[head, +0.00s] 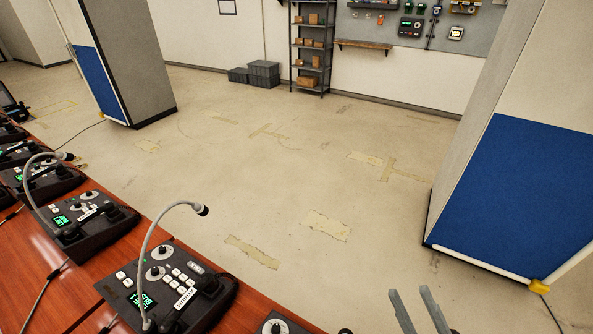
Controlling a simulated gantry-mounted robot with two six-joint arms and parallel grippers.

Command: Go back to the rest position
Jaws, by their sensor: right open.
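My right gripper (419,311) shows at the bottom edge, right of centre, as two grey fingers pointing up, spread apart with nothing between them. It is in front of the floor, to the right of the table's edge. My left gripper is not in view. A paging phone (209,268) with a gooseneck microphone, lit green screen and several white buttons stands on the wooden table at the lower left. Another paging phone (98,245) stands to its left, with several more further along the row.
The reddish wooden table (40,280) fills the lower left. Bare floor (290,190) lies beyond it. A blue and white pillar (515,180) stands at the right, another (120,70) at the upper left. A shelf (312,45) and grey crates (263,73) are by the back wall.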

